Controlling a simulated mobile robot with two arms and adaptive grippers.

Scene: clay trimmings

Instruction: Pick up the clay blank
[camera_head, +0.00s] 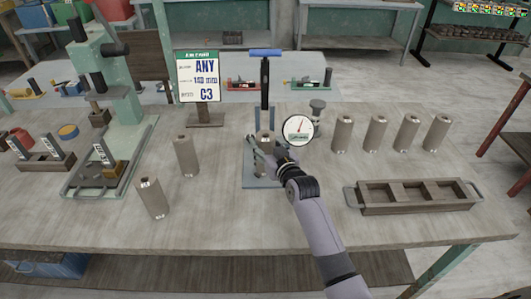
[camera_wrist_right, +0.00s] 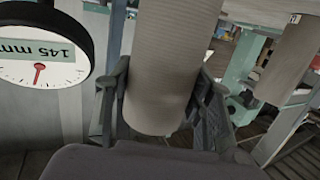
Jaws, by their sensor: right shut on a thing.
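My right gripper (camera_head: 270,149) is shut on a clay blank (camera_head: 264,139), a grey-brown cylinder, at the gauge stand (camera_head: 265,183) in the middle of the bench. In the right wrist view the blank (camera_wrist_right: 170,60) stands between the two fingers, its lower end showing. I cannot tell whether it touches the stand. Other clay blanks stand left of the gauge, one farther back (camera_head: 186,156) and one nearer (camera_head: 152,198). Several more (camera_head: 375,133) stand in a row at the right. My left gripper is not in view.
A round dial (camera_head: 298,130) is beside the gripper; its label (camera_wrist_right: 40,50) reads 145 mm. A sign (camera_head: 198,77) stands behind. An empty three-compartment wooden tray (camera_head: 413,208) lies at right. A green press (camera_head: 113,110) stands at left. The front middle of the bench is clear.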

